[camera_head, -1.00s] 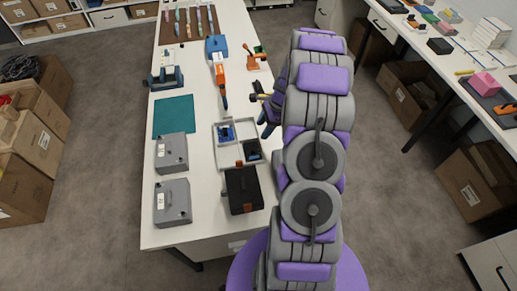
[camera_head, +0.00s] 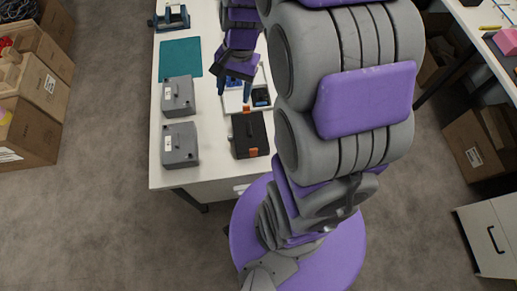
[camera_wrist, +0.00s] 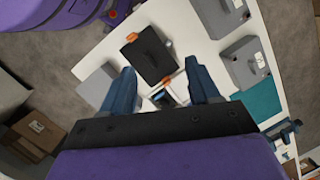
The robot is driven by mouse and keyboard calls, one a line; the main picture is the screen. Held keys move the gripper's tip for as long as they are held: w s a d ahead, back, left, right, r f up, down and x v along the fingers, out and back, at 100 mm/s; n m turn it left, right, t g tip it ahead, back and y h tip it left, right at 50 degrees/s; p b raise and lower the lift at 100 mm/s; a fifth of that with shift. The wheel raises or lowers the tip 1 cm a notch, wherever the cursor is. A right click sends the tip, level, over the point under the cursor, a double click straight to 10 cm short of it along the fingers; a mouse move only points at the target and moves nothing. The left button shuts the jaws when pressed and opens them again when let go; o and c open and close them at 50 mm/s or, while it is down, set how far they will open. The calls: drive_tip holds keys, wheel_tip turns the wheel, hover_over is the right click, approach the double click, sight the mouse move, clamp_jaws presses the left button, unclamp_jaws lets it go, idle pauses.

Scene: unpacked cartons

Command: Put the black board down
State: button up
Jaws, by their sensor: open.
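My gripper (camera_head: 234,90) is open over the light tray (camera_head: 235,106) on the white table. In the wrist view its two blue fingers (camera_wrist: 162,90) stand wide apart, with part of the tray and something blue showing between them. I see nothing held between the fingers. A small dark piece with a blue edge (camera_head: 262,97) lies in the tray's right compartment; I cannot tell if it is the black board. The rest of the tray is hidden by my gripper. A black case with orange tabs (camera_head: 249,136) lies in front of the tray; it also shows in the wrist view (camera_wrist: 150,55).
Two grey boxes (camera_head: 178,97) (camera_head: 180,146) stand left of the tray. A teal mat (camera_head: 181,58) lies behind them, with a blue-grey device (camera_head: 171,18) beyond. Cartons (camera_head: 40,88) stand on the floor at left. The table's front corner is bare.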

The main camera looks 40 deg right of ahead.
drive_tip(key=s+a+r+n+h, duration=0.1)
drive_tip(key=s+a+n, duration=0.1)
drive_tip(key=s, duration=0.4)
drive_tip(key=s+a+r+n+h, duration=0.1)
drive_tip(key=s+a+r+n, duration=0.1)
drive_tip(key=s+n, duration=0.2)
drive_tip(key=s+a+r+n+g, duration=0.1)
drive_tip(key=s+n, duration=0.3)
drive_tip(key=s, duration=0.6)
drive_tip(key=shift+a+r+h, duration=0.35)
drive_tip(key=shift+a+h, duration=0.05)
drive_tip(key=shift+a, duration=0.3)
